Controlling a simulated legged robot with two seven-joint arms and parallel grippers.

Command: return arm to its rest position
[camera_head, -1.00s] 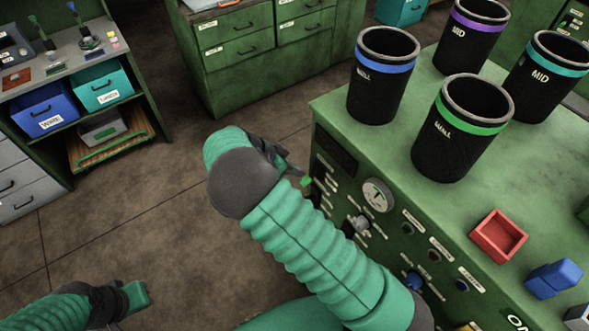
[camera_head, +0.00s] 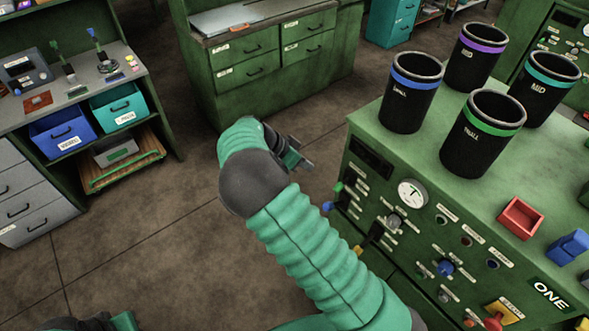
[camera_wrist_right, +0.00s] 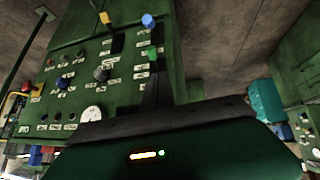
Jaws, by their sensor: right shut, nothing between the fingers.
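My right arm, in a ribbed green sleeve, reaches up the middle of the head view. Its gripper (camera_head: 297,158) is over the floor, left of the green control cabinet (camera_head: 385,168), apart from it. It is shut and holds nothing. In the right wrist view the dark fingers (camera_wrist_right: 153,92) stand together in front of the cabinet's panel (camera_wrist_right: 105,70), which appears upside down. My left gripper (camera_head: 124,321) is only partly in view at the bottom left edge; its fingers are cut off.
Several black cylinders with coloured bands, such as the green-banded one (camera_head: 480,135), stand on the cabinet. A red tray (camera_head: 520,218) and a blue block (camera_head: 569,246) are near its front. A shelf with blue (camera_head: 62,133) and teal bins (camera_head: 118,107) stands left. Floor between is clear.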

